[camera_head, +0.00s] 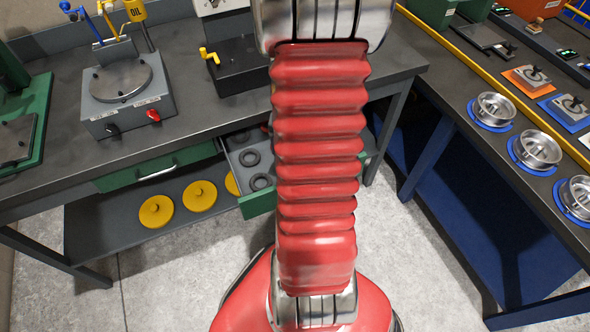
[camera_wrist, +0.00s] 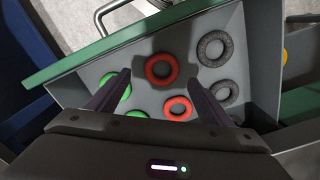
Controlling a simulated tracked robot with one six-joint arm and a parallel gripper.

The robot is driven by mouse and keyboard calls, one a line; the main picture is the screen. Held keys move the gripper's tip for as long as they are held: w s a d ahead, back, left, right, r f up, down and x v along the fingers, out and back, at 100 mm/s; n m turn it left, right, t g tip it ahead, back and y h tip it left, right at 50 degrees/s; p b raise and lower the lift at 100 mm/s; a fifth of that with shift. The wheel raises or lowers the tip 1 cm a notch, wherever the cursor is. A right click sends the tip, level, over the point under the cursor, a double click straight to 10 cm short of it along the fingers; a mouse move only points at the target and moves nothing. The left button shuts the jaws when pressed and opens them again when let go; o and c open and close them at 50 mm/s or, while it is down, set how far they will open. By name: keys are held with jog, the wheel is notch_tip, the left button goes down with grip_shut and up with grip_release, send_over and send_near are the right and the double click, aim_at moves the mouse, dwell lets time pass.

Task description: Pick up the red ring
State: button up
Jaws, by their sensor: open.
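Two red rings show in the wrist view, lying in an open drawer (camera_wrist: 222,20). One red ring (camera_wrist: 149,71) is near the middle, and the second red ring (camera_wrist: 167,108) is lower and a little right. My gripper (camera_wrist: 158,77) is open and empty above the drawer. The upper red ring appears between its fingertips; the lower one appears between the fingers, nearer the right one. I cannot tell the height gap.
Green rings (camera_wrist: 136,114) lie at the left in the drawer, partly behind my left finger. Several grey rings (camera_wrist: 226,48) lie at the right. The drawer walls and green front (camera_wrist: 130,46) enclose them.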

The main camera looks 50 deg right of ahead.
jog(key=shift+f, duration=0.1)
jog(key=shift+w+d+f, duration=0.1)
jog(key=shift+w+f, duration=0.05)
jog(key=shift+f, duration=1.1)
jog(key=shift+w+f, duration=0.1)
jog(key=shift+f, duration=1.15)
jog(key=shift+c, duration=0.2)
jog(key=c, duration=1.1)
